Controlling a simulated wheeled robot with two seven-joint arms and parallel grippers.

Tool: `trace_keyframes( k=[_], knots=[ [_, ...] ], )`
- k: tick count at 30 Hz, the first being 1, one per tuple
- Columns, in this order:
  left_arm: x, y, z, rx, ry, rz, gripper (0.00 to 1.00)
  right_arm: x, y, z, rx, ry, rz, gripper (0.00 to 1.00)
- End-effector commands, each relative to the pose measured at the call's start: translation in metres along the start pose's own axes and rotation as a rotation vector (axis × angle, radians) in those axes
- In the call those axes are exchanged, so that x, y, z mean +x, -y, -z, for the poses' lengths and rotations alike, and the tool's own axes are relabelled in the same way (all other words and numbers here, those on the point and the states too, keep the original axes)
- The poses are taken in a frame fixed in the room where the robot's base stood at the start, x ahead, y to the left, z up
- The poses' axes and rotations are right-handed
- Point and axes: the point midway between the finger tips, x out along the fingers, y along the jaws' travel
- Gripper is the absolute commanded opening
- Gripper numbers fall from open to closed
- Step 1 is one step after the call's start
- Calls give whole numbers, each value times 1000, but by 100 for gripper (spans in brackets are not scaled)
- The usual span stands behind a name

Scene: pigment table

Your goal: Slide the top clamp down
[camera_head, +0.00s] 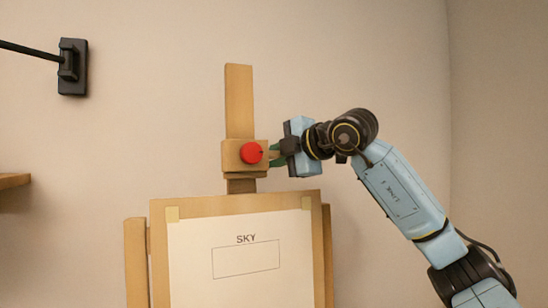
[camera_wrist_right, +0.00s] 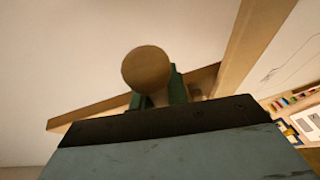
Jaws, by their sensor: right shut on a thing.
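The top clamp (camera_head: 231,153) is a wooden block with a red knob (camera_head: 251,152) on its front. It sits around the easel's upright mast (camera_head: 239,100), above the top edge of the drawing board (camera_head: 270,199), with a short gap between. My right gripper (camera_head: 276,153) reaches in from the right at the clamp's height, its green fingers at the clamp's right side. The fingertips are partly hidden. My left gripper is out of view.
A paper (camera_head: 245,285) marked "SKY" with an empty box is fixed to the board. A black wall bracket (camera_head: 72,67) is at the upper left, and a wooden shelf end (camera_head: 14,181) at the left edge. The wall around the mast top is clear.

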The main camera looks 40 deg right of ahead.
Motion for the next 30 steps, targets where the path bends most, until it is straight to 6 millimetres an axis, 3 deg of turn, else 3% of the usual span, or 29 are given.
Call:
trace_keyframes(
  k=[7,18,28,29,30],
  knots=[
    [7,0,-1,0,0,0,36,1,7,0,0,-1,0,0],
    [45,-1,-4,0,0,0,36,7,45,-2,-2,-2,1,0],
    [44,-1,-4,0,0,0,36,6,44,-2,-1,-1,1,0],
    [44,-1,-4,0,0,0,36,6,44,-2,-1,-1,0,17],
    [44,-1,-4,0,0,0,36,6,44,-2,-1,-1,0,23]
  ],
)
